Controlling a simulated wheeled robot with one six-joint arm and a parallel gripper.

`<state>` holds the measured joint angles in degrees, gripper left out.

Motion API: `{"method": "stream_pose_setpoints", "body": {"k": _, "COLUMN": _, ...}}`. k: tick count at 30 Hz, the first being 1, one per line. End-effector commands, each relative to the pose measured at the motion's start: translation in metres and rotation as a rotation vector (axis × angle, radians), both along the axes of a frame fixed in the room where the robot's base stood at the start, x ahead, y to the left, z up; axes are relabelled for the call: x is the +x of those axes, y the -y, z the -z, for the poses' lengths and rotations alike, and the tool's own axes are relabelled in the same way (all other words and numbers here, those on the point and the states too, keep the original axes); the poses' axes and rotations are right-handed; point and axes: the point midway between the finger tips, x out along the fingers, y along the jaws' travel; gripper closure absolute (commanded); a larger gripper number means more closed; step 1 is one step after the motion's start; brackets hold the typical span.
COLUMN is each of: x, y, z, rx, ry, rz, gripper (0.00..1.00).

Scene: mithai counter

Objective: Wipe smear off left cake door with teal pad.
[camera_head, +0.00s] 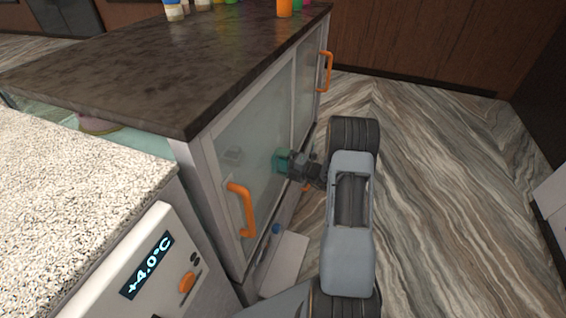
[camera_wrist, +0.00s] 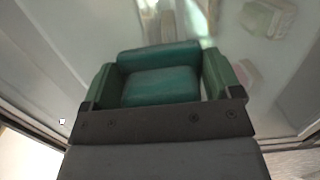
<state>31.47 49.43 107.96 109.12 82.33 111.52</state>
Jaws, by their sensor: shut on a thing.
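My gripper (camera_head: 286,164) is shut on the teal pad (camera_head: 280,160) in front of the near glass door (camera_head: 262,130) of the cabinet. In the wrist view the teal pad (camera_wrist: 160,78) sits between my two green fingers, with its face towards the glass (camera_wrist: 60,50). The pad is at or very close to the glass; I cannot tell if it touches. The door has an orange handle (camera_head: 241,208) on its left part. No smear shows clearly on the glass; part of the door lies behind the pad and gripper.
The dark countertop (camera_head: 190,62) carries several bottles at its far edge. A second door with an orange handle (camera_head: 325,71) lies farther along. A speckled counter (camera_head: 70,180) with a temperature display (camera_head: 147,265) stands at left. The striped floor (camera_head: 440,190) is clear at right.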

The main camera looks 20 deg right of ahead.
Motion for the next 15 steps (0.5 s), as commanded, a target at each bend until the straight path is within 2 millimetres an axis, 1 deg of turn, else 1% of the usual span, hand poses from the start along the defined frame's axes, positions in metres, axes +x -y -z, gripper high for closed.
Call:
{"method": "stream_pose_setpoints", "body": {"k": 11, "x": 0.0046, "y": -0.0046, "z": 0.0, "rx": 0.0, "ry": 0.0, "rz": 0.0, "gripper": 0.38}}
{"method": "stream_pose_setpoints", "body": {"k": 15, "x": 0.0046, "y": -0.0046, "z": -0.003, "rx": 0.0, "ry": 0.0, "rz": 0.0, "gripper": 0.38}}
